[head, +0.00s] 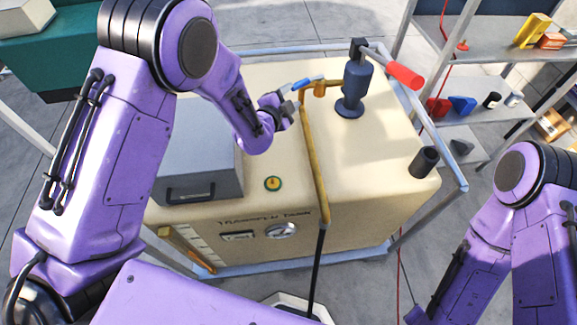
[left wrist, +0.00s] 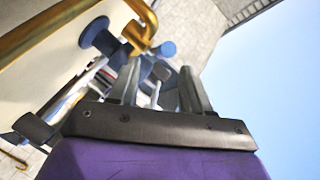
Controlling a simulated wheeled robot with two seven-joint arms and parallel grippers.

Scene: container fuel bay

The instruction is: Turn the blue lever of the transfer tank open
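The transfer tank (head: 270,215) is a cream box with its name on the front. A yellow pipe (head: 308,140) rises over its top to a brass valve (head: 319,88), which also shows in the left wrist view (left wrist: 138,38). The valve's blue lever (head: 302,84) points left from it. My left gripper (head: 288,98) is close beside the lever's free end. In the left wrist view its two fingers (left wrist: 158,75) stand apart, with a blue rounded end (left wrist: 166,48), seemingly the lever's, just beyond the tips. Contact cannot be told. My right arm shows at right; its gripper is out of view.
A dark blue hand pump (head: 355,85) with a red grip (head: 403,75) stands right of the valve. A grey box (head: 200,160) sits on the tank's left. A black cup-like fitting (head: 423,162) is at the right corner. Shelves (head: 480,95) stand behind at right.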

